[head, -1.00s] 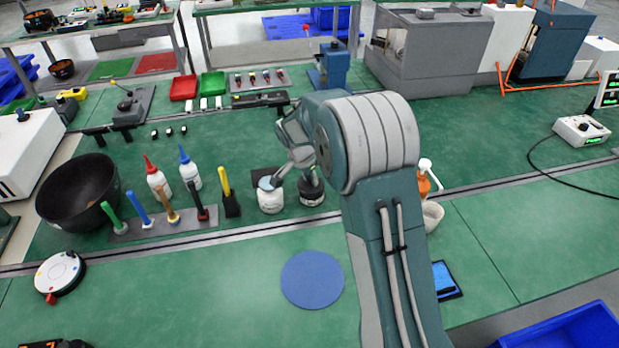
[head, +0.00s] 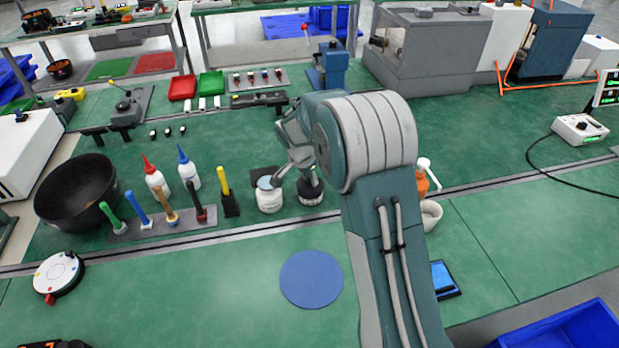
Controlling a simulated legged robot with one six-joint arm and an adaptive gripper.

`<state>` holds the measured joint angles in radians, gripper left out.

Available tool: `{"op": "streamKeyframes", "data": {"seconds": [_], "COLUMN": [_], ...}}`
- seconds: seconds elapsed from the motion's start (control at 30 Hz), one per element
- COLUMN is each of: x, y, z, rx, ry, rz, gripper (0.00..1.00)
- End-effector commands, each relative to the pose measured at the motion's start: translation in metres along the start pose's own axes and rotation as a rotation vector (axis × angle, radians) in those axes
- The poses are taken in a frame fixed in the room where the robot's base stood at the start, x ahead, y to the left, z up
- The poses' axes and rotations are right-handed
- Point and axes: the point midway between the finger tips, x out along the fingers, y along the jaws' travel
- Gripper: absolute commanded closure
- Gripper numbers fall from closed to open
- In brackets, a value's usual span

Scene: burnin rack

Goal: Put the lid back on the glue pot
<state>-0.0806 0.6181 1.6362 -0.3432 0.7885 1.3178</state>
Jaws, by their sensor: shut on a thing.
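A small white pot (head: 269,203), which I take for the glue pot, stands upright on the green bench just left of my arm. A pale grey-blue round lid (head: 264,183) shows at its mouth. My gripper (head: 276,181) reaches down from the upper right and is shut at the lid's right edge. Whether the lid is seated or just above the rim is too small to tell. A dark jar (head: 311,195) with a pale band stands close to the right, partly hidden by my gripper.
A rack of upright coloured-handled tools (head: 150,230), two squeeze bottles (head: 188,172) and a black bowl (head: 77,190) stand left. A blue round mat (head: 311,279) lies in front on clear bench. An orange pump bottle (head: 422,183) and white bowl (head: 431,213) are right of my arm.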

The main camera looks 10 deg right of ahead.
Motion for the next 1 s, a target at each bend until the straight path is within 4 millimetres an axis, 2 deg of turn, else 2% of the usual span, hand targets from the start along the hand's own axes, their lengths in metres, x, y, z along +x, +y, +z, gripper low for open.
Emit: {"op": "streamKeyframes", "data": {"seconds": [0.3, 0.33, 0.37, 0.4, 0.7, 0.73, 0.77, 0.8, 1.0], "x": [0.0002, 0.0002, 0.0002, 0.0002, 0.0002, 0.0002, 0.0002, 0.0002, 0.0002], "y": [-0.0002, -0.0002, -0.0002, -0.0001, -0.0002, -0.0001, -0.0001, -0.0001, -0.0001], "z": [0.0003, 0.0003, 0.0003, 0.0003, 0.0003, 0.0003, 0.0003, 0.0003, 0.0003], "rx": [0.0, 0.0, 0.0, 0.0, 0.0, 0.0, 0.0, 0.0, 0.0], "ry": [0.0, 0.0, 0.0, 0.0, 0.0, 0.0, 0.0, 0.0, 0.0], "rz": [0.0, 0.0, 0.0, 0.0, 0.0, 0.0, 0.0, 0.0, 0.0], "gripper": [1.0, 0.63, 0.5, 0.32, 0.32, 0.23, 0.1, 0.02, 0.0]}}
